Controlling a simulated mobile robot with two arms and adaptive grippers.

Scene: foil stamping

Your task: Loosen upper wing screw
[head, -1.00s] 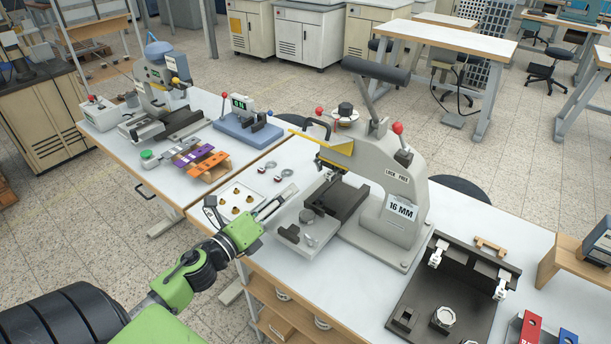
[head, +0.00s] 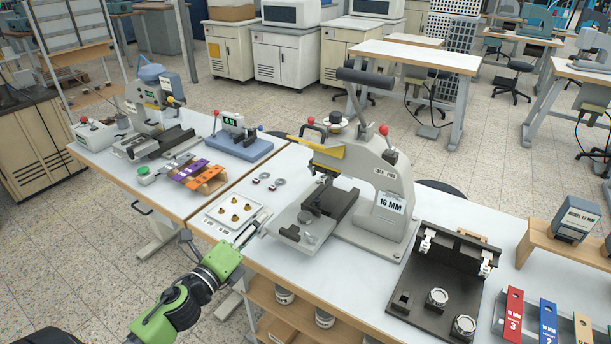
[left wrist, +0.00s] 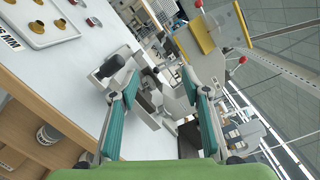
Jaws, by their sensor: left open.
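The grey bench press (head: 385,180) marked 16 MM stands on the white bench, with a yellow guard and red ball knobs. Its grey base plate (head: 318,240) carries a dark knob (head: 306,216) and a smaller dark part (head: 290,232). I cannot tell which part is the upper wing screw. My left gripper (head: 225,228) is open and empty at the bench's front edge, left of the base plate and apart from it. In the left wrist view its teal fingers (left wrist: 158,82) point toward the press, with a dark knob (left wrist: 108,68) beside one fingertip. My right gripper is out of sight.
A white plate (head: 222,218) with several brass pieces lies close to my left gripper. Coloured bars (head: 188,170) lie behind it. A black fixture (head: 440,275) stands right of the press. Below the bench top is a wooden shelf (head: 270,300) holding cans.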

